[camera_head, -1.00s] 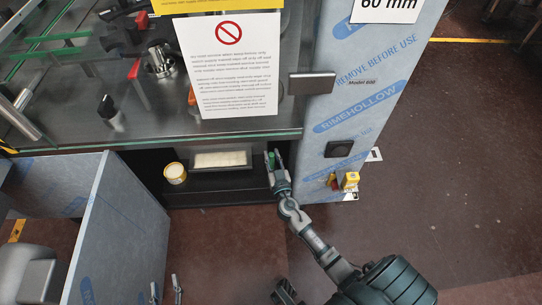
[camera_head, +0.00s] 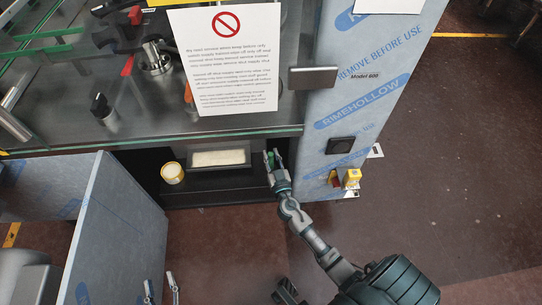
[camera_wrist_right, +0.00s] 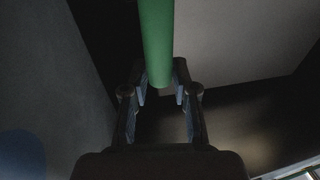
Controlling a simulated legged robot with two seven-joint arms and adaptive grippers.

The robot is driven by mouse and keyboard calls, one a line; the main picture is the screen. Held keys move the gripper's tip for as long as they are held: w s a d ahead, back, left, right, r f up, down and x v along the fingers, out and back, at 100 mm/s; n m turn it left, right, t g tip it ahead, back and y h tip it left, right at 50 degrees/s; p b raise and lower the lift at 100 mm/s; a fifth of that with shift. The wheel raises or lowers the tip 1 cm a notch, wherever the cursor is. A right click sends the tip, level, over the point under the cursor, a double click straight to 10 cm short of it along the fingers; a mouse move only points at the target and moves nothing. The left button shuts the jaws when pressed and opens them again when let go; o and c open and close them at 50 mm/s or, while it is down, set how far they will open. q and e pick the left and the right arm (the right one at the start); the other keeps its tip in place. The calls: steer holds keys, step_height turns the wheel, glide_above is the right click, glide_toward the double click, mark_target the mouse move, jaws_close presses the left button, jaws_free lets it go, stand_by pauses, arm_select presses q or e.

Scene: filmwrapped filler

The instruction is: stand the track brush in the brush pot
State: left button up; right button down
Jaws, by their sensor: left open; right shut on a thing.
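A green rod-shaped handle, seemingly the track brush (camera_wrist_right: 158,40), is held in my right gripper (camera_wrist_right: 160,96). The fingers sit on both sides of its rounded near end; the far end runs out of the wrist view. In the head view my right gripper (camera_head: 271,157) is at the right end of the low dark recess under the counter, with a bit of green between its fingers. A small round yellow-and-white tub (camera_head: 172,173) stands at the left in the recess; I cannot tell whether it is the brush pot. My left gripper (camera_head: 159,280) is open and empty at the bottom edge.
A shallow tray of pale stuff (camera_head: 220,169) lies between the tub and my right gripper. The glass counter edge (camera_head: 230,133) overhangs the recess. An open film-covered door (camera_head: 118,235) stands at left, a film-covered post (camera_head: 355,110) at right with a yellow-red switch (camera_head: 350,178).

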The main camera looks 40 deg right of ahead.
steer(key=shift+f+b, duration=0.2)
steer(key=shift+b, duration=0.1)
stand_by(0.9)
steer(key=c, duration=0.8)
jaws_free()
steer(key=v, duration=1.2)
steer(key=shift+a+f, duration=0.1)
